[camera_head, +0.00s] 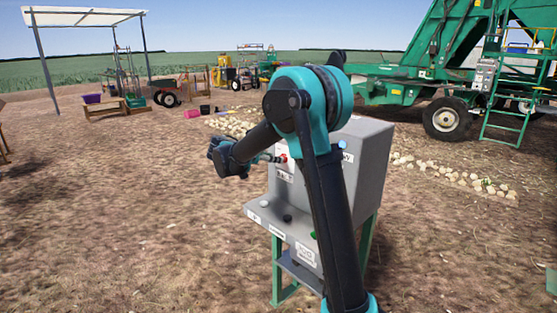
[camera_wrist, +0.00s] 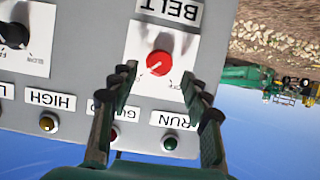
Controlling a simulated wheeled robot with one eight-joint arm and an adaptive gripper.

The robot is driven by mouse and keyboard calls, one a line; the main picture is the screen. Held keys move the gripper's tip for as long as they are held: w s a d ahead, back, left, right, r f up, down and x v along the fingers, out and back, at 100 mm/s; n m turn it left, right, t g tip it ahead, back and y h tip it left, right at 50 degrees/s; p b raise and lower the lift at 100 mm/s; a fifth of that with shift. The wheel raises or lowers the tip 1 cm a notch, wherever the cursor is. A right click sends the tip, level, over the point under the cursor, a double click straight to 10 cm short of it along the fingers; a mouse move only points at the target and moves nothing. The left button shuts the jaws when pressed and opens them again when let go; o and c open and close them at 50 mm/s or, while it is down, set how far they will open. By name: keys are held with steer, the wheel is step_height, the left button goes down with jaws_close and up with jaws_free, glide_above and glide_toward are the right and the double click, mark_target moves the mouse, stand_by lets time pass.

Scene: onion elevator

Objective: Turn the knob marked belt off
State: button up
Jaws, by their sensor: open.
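In the wrist view a round red knob (camera_wrist: 159,63) sits on a white plate under a label reading BELT. Its white pointer line runs slantwise; small, partly blurred text on the plate seems to include OFF at the lower right. My gripper (camera_wrist: 158,80) is open, with its two fingers left and right of the knob in this view and nothing between them. I cannot tell whether they touch it. In the head view my gripper (camera_head: 270,158) is close to the face of the grey control box (camera_head: 368,160); the knob is small there and partly hidden.
In the wrist view a black knob (camera_wrist: 14,36) is at left, and a green lamp (camera_wrist: 170,143) under RUN and an amber lamp (camera_wrist: 48,123) under HIGH are below. The box's lower ledge (camera_head: 262,212) carries more controls. Open dirt lies left of the box; a green machine (camera_head: 400,85) stands behind.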

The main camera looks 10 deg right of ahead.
steer(key=shift+x, duration=2.05)
steer(key=shift+c, duration=0.2)
jaws_close()
steer(key=shift+a, duration=0.1)
steer(key=shift+w+a+f+n+g+h, duration=0.15)
steer(key=shift+n+g+h, duration=0.7)
steer(key=shift+n, duration=1.4)
steer(key=shift+w+f+n+g+h, duration=0.15)
steer(key=shift+n+g+h, duration=0.2)
steer(key=shift+n+h, duration=1.4)
steer(key=shift+w+a+f+n+g+h, duration=0.15)
steer(key=shift+n+g+h, duration=0.45)
steer(key=shift+n, duration=2.1)
